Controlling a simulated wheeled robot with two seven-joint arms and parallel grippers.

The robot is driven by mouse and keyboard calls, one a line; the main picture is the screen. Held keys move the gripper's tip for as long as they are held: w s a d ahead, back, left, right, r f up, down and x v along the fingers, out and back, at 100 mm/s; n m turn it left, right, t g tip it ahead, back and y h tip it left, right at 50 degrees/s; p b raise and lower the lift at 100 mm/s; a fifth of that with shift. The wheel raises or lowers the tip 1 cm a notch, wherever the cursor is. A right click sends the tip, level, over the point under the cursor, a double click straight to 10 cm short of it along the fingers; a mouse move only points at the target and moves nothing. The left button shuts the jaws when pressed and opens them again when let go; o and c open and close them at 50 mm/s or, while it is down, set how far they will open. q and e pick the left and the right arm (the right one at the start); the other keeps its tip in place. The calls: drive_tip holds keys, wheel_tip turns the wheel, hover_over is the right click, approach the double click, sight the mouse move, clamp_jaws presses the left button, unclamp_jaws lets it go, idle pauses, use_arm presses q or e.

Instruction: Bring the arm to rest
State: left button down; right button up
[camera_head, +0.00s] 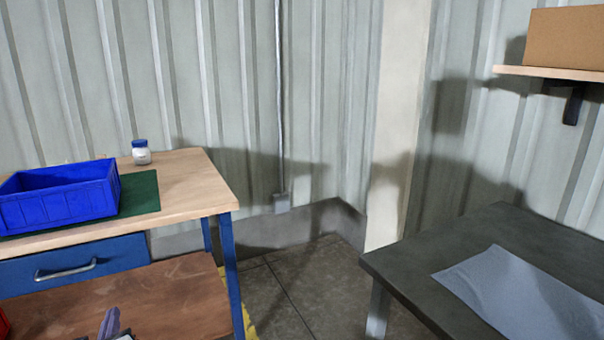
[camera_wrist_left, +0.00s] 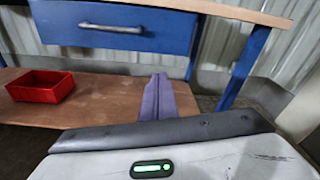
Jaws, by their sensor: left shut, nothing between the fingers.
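My left gripper (camera_head: 110,322) shows at the bottom edge of the head view, in front of the brown lower shelf of the workbench. In the left wrist view its purple-grey fingers (camera_wrist_left: 158,98) are together with nothing between them. They point toward the shelf, under the blue drawer, and appear apart from the bench. Most of the left arm is out of view. My right gripper shows in neither view. I see no filter cartridge.
The workbench (camera_head: 190,190) holds a blue crate (camera_head: 62,205), a green mat (camera_head: 146,192) and a blue-lidded jar (camera_head: 141,153). A red bin (camera_wrist_left: 40,88) sits on its lower shelf. A dark table (camera_head: 420,265) with a grey cloth (camera_head: 515,290) stands right. Floor shows between them.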

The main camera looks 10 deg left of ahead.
use_arm(q)
drive_tip(key=s+d+f+n+g+h+p, duration=0.1)
drive_tip(key=s+d+f+n+h+p, duration=0.35)
drive_tip(key=d, duration=0.65)
drive_tip(key=s+d+f+n+g+h+p, duration=0.1)
drive_tip(key=s+d+f+n+g+h, duration=0.15)
drive_tip(key=s+d+f+n, duration=0.55)
drive_tip(key=s+d+r+n+h+p, duration=0.1)
drive_tip(key=s+d+r+n+h, duration=0.1)
drive_tip(key=d, duration=0.4)
drive_tip(key=s+d+r+n+h+p, duration=0.1)
drive_tip(key=s+d+r+n, duration=0.1)
drive_tip(key=s+d+n, duration=0.2)
drive_tip(key=s+d+r+n+g+h+p, duration=0.1)
drive_tip(key=s+d+n, duration=0.3)
drive_tip(key=d, duration=0.6)
drive_tip(key=shift+d+r+n+h, duration=0.15)
drive_tip(key=shift+r+n+h, duration=0.3)
drive_tip(key=shift+h, duration=0.35)
